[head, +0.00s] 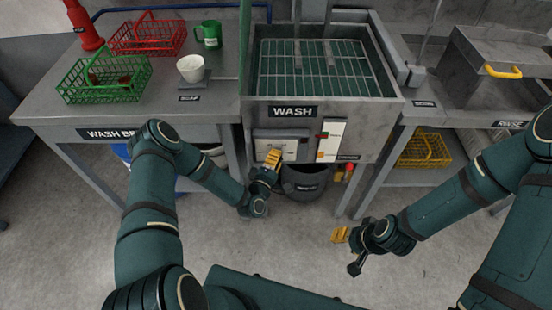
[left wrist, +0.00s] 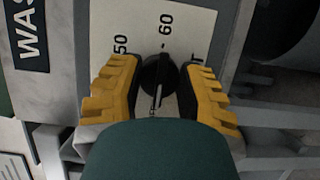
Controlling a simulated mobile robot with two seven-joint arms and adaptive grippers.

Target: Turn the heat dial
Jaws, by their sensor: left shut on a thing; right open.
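The heat dial (left wrist: 158,75) is a black knob on a white plate (left wrist: 190,25) with the numbers 50 and 60 beside it. The plate (head: 292,150) is on the front of the wash basin, below the WASH label (head: 293,112); in the head view my gripper hides the dial. My left gripper (head: 272,158) is shut on the dial, its yellow fingers on either side of it in the left wrist view (left wrist: 159,88). I cannot read the dial's exact setting. My right gripper (head: 346,250) is open and empty above the floor.
The wash basin (head: 385,97) holds a wire rack (head: 310,70). A dark bucket (head: 305,182) hangs or stands below the dial panel. A red knob (head: 349,167) is to its right. Baskets, a green mug (head: 208,33) and a white cup (head: 190,68) stand on the left bench.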

